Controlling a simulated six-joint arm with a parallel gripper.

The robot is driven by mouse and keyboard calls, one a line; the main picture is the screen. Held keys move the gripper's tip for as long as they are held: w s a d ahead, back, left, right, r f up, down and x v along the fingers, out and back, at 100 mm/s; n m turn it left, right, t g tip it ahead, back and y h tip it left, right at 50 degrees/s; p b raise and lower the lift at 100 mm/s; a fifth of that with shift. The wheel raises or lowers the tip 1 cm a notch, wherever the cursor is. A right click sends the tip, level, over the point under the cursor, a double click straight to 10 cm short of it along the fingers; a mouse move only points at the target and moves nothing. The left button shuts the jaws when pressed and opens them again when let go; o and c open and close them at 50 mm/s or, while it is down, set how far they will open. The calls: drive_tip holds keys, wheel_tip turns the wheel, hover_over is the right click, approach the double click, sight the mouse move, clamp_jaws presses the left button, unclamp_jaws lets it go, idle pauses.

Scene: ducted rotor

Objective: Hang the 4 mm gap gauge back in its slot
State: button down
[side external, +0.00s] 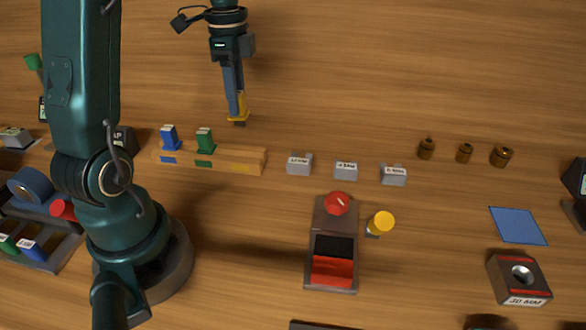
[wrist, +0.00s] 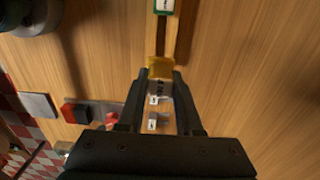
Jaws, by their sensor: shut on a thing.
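My gripper (side external: 236,113) is shut on a yellow gauge (side external: 240,106), held in the air behind the rack's right end. In the wrist view my gripper (wrist: 160,84) has the yellow gauge (wrist: 160,66) between its fingertips; the lettering on it is too small to read surely. The wooden rack (side external: 216,162) holds a blue gauge (side external: 169,138) and a green gauge (side external: 205,141), both upright. Its right end has a yellow mark (side external: 241,169) and no gauge stands there. The green gauge also shows at the top of the wrist view (wrist: 163,6).
Three grey labelled blocks (side external: 345,171) stand right of the rack. In front are a red-and-black device (side external: 333,268) and a yellow-topped knob (side external: 380,223). Several brass pieces (side external: 464,153), a blue mat (side external: 518,226) and a 30 mm block (side external: 518,278) lie further right. The table behind the rack is clear.

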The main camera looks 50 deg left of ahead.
sight(240, 125)
drive_tip(key=shift+f, duration=0.15)
drive_tip(key=shift+f, duration=3.05)
drive_tip(key=shift+f, duration=1.4)
drive_tip(key=c, duration=0.5)
unclamp_jaws()
